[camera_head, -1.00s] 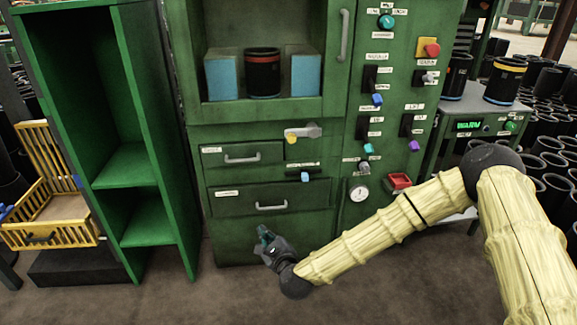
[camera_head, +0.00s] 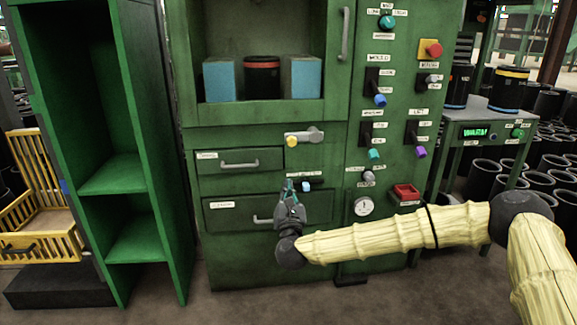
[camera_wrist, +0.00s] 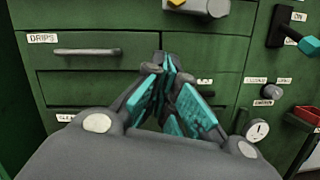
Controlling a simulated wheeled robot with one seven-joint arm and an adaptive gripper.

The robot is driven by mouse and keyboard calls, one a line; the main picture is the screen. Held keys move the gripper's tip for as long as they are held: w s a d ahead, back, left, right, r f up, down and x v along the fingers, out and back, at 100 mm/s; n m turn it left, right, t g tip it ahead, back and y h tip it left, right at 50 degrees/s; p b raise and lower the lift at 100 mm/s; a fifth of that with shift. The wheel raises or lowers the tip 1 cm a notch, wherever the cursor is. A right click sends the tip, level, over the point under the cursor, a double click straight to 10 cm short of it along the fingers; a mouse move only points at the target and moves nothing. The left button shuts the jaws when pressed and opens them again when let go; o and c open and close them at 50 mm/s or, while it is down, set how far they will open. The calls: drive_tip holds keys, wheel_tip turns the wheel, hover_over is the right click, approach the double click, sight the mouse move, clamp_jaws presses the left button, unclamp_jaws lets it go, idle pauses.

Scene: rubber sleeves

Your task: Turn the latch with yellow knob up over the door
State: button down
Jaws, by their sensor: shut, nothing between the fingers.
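The latch (camera_head: 310,135) is a grey lever lying sideways just below the cabinet's window door (camera_head: 262,112). Its yellow knob (camera_head: 292,141) is at the left end. In the wrist view the latch (camera_wrist: 205,7) shows at the top edge, partly cut off, with the yellow knob (camera_wrist: 177,3) at its left. My gripper (camera_head: 289,184) is in front of the lower drawers, below the latch and apart from it, with its fingers pointing up. In the wrist view its teal-padded fingers (camera_wrist: 168,62) are together and hold nothing.
Drawers with bar handles (camera_head: 240,164) lie left of and behind my gripper. A small blue-knobbed lever (camera_head: 306,186) is close beside my fingertips. Switches with coloured knobs (camera_head: 380,100) line the panel at right. A green open shelf (camera_head: 150,180) stands at left.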

drive_tip(key=shift+r, duration=0.1)
drive_tip(key=shift+w, duration=0.1)
drive_tip(key=w+r+b, duration=0.4)
drive_tip(key=w+r, duration=0.2)
drive_tip(key=w, duration=0.3)
drive_tip(key=shift+w, duration=0.35)
idle(0.4)
